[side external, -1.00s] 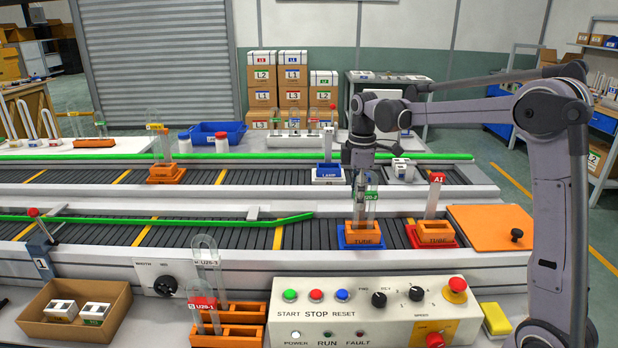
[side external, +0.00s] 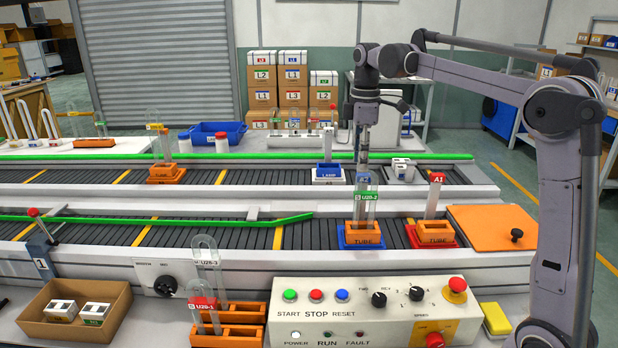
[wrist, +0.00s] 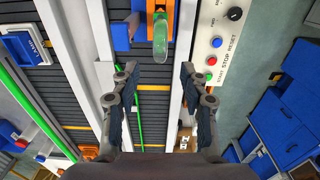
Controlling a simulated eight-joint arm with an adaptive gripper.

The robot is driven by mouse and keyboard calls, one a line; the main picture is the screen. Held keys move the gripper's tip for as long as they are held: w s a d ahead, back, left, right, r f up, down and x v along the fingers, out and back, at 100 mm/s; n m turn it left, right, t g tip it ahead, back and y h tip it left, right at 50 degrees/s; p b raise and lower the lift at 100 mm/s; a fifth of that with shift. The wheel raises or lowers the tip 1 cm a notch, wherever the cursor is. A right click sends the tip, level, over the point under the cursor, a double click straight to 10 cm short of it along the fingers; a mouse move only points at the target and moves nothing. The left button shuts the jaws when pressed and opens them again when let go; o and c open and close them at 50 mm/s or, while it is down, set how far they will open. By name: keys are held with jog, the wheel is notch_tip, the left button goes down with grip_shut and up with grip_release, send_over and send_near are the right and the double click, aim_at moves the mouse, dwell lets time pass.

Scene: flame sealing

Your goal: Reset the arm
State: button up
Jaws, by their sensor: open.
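My gripper (side external: 363,152) is raised above the near conveyor with its fingers pointing down. In the wrist view my gripper (wrist: 157,72) has its two fingers wide apart with nothing between them. A clear tube (side external: 365,206) with a blue A2 label and a green U20-2 label stands upright in an orange holder (side external: 362,240) on a blue base, below my gripper. The tube also shows in the wrist view (wrist: 161,45), ahead of the fingertips and apart from them.
Another orange holder (side external: 435,232) with an A1 tube stands to the right on a red base. The control panel (side external: 372,312) is in front. A lamp unit (side external: 328,173) sits on the far conveyor. Tubes U20-1 and U20-3 stand in racks (side external: 228,333) at front left.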

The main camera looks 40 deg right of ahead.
jog(key=shift+r, duration=0.85)
jog(key=shift+r, duration=0.1)
notch_tip(320, 180, up, 9)
dwell(1.1)
jog(key=shift+a, duration=0.1)
jog(key=s+a+f+m+t, duration=0.3)
jog(key=s+a+f, duration=0.4)
jog(key=f, duration=0.4)
jog(key=s+a+f+m+t, duration=0.4)
jog(key=s+a+f+m, duration=0.2)
jog(key=f, duration=0.5)
jog(key=s+a, duration=0.2)
jog(key=s, duration=0.1)
jog(key=shift+f, duration=0.2)
